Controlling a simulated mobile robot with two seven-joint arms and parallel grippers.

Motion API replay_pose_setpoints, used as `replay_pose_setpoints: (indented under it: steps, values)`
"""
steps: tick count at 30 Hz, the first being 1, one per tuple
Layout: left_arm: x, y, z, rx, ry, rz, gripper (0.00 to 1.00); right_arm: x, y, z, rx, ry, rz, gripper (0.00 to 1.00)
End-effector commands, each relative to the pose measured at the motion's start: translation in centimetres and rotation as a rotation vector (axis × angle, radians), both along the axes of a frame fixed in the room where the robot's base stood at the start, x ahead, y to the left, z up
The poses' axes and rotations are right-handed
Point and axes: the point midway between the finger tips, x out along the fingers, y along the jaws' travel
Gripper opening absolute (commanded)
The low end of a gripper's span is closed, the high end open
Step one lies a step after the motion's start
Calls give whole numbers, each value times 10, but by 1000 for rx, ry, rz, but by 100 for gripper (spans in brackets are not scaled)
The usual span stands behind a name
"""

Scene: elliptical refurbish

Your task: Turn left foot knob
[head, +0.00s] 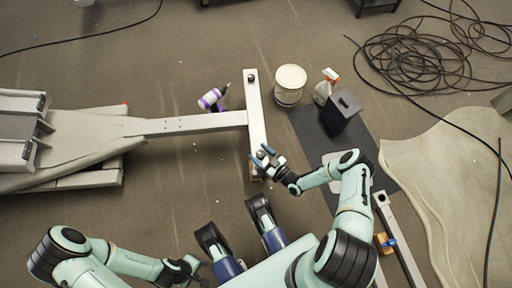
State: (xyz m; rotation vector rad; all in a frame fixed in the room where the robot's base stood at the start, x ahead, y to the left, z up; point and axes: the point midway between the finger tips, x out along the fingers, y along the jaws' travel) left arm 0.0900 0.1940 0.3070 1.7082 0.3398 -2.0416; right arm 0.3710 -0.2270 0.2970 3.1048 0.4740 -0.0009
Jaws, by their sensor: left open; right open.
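The elliptical's pale crossbar foot (255,115) lies across the end of its long rail (190,125). A small dark knob (251,78) sits at the crossbar's far end. My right gripper (266,155) is open at the crossbar's near end. Its blue-grey fingertips are close around a small round knob (261,154) there; I cannot tell whether they touch it. My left gripper (190,266) is low in the view, close to my body and away from the crossbar. It is open and empty.
A purple-and-white bottle (210,98) stands left of the crossbar. A white bucket (290,84), a spray bottle (326,86) and a dark box (341,110) stand to its right. Coiled black cable (415,62) and a beige sheet (440,190) cover the right floor.

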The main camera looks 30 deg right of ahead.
Motion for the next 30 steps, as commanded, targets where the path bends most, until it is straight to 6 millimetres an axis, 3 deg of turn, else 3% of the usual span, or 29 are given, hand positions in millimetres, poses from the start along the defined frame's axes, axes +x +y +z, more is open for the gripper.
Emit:
replay_pose_setpoints:
  steps: [8, 12, 13, 22, 30]
  values:
    - [0, 0, 0, 0, 1, 0, 43, 0, 0, 0, 1, 0, 0, 62]
    - [0, 0, 0, 0, 0, 0, 43, 0, 0, 0, 1, 0, 0, 17]
    - [0, 0, 0, 0, 0, 0, 43, 0, 0, 0, 1, 0, 0, 15]
    - [0, 0, 0, 0, 0, 0, 43, 1, 0, 0, -2, -1, 36, 15]
    - [0, 0, 0, 0, 0, 0, 43, 1, 0, 0, -6, -2, 195, 15]
